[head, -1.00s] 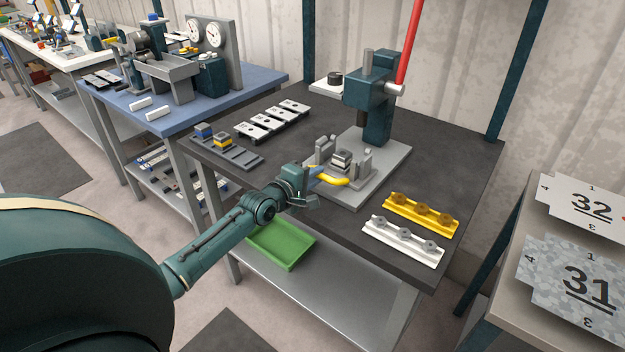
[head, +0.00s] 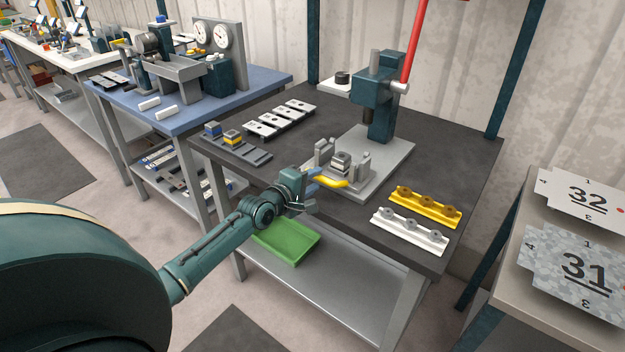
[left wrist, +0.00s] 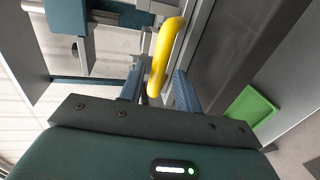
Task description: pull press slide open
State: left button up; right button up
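The press (head: 372,100) is teal, with a red lever (head: 412,45), and stands on a grey base plate on the dark workbench. Its slide, with a stacked grey block (head: 341,162) on it, sits at the front of the base. The slide's curved yellow handle (head: 334,183) points towards the bench's front edge. My left gripper (head: 312,190) is at this handle. In the left wrist view the yellow handle (left wrist: 164,55) lies between the two fingers (left wrist: 160,90), with visible gaps beside it. Contact cannot be told. My right gripper is not in view.
A yellow block strip (head: 425,206) and a white one (head: 408,233) lie right of the press. Grey plates (head: 280,118) and a small rack (head: 238,146) lie to the left. A green tray (head: 287,241) is below the bench top. Numbered cards lie on the right table.

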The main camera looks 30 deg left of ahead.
pick_arm(q)
jog(key=shift+o, duration=0.4)
jog(key=shift+w, duration=0.1)
jog(key=v, duration=1.3)
jog(key=shift+f, duration=0.1)
jog(key=s+d+f+m+g, duration=0.1)
jog(key=s+d+f+m, duration=0.4)
jog(key=d+m, duration=0.1)
jog(key=s+d+f+m+g+h, duration=0.1)
jog(key=s+d+f+m+g, duration=0.1)
jog(key=s+d+f+m, duration=0.3)
jog(key=s+d+f+m+g+h, duration=0.1)
jog(key=s+d+f+m, duration=0.4)
jog(key=d, duration=0.7)
jog(key=s+m+g, duration=0.1)
jog(key=s+m, duration=0.1)
jog(key=m, duration=0.2)
jog(key=shift+d, duration=0.15)
